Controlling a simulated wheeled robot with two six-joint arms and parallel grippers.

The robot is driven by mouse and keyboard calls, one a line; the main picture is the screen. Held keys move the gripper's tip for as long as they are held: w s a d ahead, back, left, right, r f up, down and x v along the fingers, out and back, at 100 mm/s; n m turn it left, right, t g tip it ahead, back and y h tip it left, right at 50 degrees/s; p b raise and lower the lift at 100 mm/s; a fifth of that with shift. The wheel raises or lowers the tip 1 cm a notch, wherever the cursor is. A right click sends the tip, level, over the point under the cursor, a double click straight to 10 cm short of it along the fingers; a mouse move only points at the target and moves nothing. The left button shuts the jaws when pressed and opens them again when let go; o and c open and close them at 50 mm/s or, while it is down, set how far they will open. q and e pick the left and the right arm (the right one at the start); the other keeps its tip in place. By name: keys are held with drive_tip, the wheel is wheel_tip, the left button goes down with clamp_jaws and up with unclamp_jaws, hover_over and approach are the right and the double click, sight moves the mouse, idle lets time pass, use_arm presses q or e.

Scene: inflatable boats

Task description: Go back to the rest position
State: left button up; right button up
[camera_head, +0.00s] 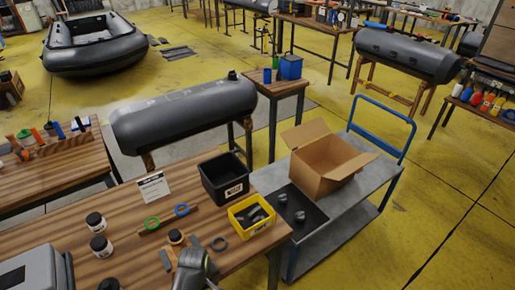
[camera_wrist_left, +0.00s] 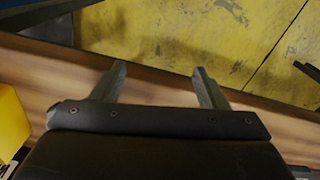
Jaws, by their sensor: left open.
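My left gripper (camera_wrist_left: 158,68) shows in the left wrist view with its two grey fingers wide apart and nothing between them. Beyond the fingers lie a strip of brown wooden tabletop and the yellow floor. In the head view, a grey arm part of mine reaches in at the bottom, over the front workbench (camera_head: 110,262); its fingertips cannot be made out there.
A cart (camera_head: 350,205) with an open cardboard box (camera_head: 318,172) stands to the right. Yellow floor (camera_head: 440,230) is clear beyond it.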

use_arm(q)
drive_tip(key=s+a+f+m+b, duration=0.25)
drive_tip(key=s+f, duration=0.45)
drive_tip(key=f, duration=0.4)
drive_tip(key=s+a+f+m+b, duration=0.2)
drive_tip(key=s+a+f+b, duration=0.2)
drive_tip(key=s+f, duration=0.55)
drive_tip(key=s+a+f+m+b, duration=0.2)
drive_tip(key=s+a+f, duration=0.2)
drive_tip(key=s+f, duration=0.3)
drive_tip(key=s+a+f+m+t+y+b, duration=0.1)
drive_tip(key=s+a+f+m+b, duration=0.1)
drive_tip(key=s+a+f, duration=0.2)
drive_tip(key=s+f, duration=0.3)
drive_tip(key=s, duration=0.5)
drive_tip(key=shift+s+f+b, duration=0.15)
drive_tip(key=shift+s+b, duration=0.15)
drive_tip(key=shift+s, duration=0.05)
